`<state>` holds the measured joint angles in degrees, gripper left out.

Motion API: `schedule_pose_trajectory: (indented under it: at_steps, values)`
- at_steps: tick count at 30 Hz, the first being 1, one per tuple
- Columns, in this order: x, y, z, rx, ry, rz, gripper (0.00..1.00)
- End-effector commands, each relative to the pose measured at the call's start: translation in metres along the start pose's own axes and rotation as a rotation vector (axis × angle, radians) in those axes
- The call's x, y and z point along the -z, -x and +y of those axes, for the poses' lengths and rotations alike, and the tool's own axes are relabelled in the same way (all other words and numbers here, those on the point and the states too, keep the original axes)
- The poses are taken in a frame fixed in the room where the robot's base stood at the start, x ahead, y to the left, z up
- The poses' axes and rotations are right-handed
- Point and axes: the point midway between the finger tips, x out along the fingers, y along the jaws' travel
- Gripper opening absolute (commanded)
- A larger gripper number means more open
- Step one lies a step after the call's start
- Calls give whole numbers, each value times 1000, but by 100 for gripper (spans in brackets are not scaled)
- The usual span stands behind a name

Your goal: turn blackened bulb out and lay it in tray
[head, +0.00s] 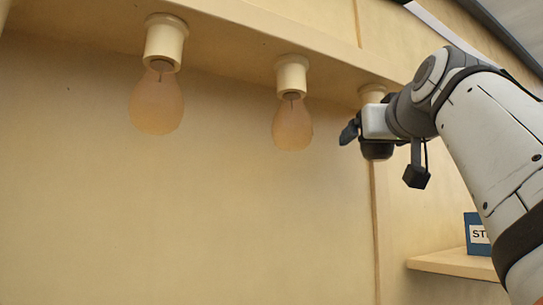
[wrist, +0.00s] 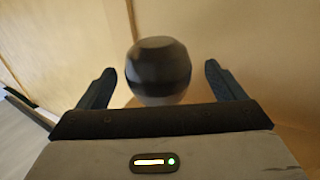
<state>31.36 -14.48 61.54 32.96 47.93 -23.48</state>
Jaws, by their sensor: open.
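The blackened bulb (wrist: 158,78) shows dark grey and rounded in the wrist view. It sits between the two spread fingers of my gripper (wrist: 160,69), with a gap visible on each side. In the head view my gripper (head: 350,132) is at the right, just below the third lamp socket (head: 372,92), which it partly covers. A dark rounded shape under the gripper there may be the bulb or part of my wrist; I cannot tell. No tray shows in either view.
Two clear amber bulbs, one at the left (head: 157,103) and one in the middle (head: 292,124), hang from cream sockets under a wooden beam (head: 230,45). A small shelf (head: 455,263) with a blue box (head: 472,232) is at lower right. The space below the bulbs is free.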

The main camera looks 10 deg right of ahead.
Motion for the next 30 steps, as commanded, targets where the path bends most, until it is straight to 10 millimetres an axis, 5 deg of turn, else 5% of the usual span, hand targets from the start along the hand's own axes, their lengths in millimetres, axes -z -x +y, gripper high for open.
schedule_pose_trajectory:
  at_steps: [14,30]
  values:
    - [-2,-2,3,186,-3,-4,89]
    - [4,-2,2,753,-3,-1,89]
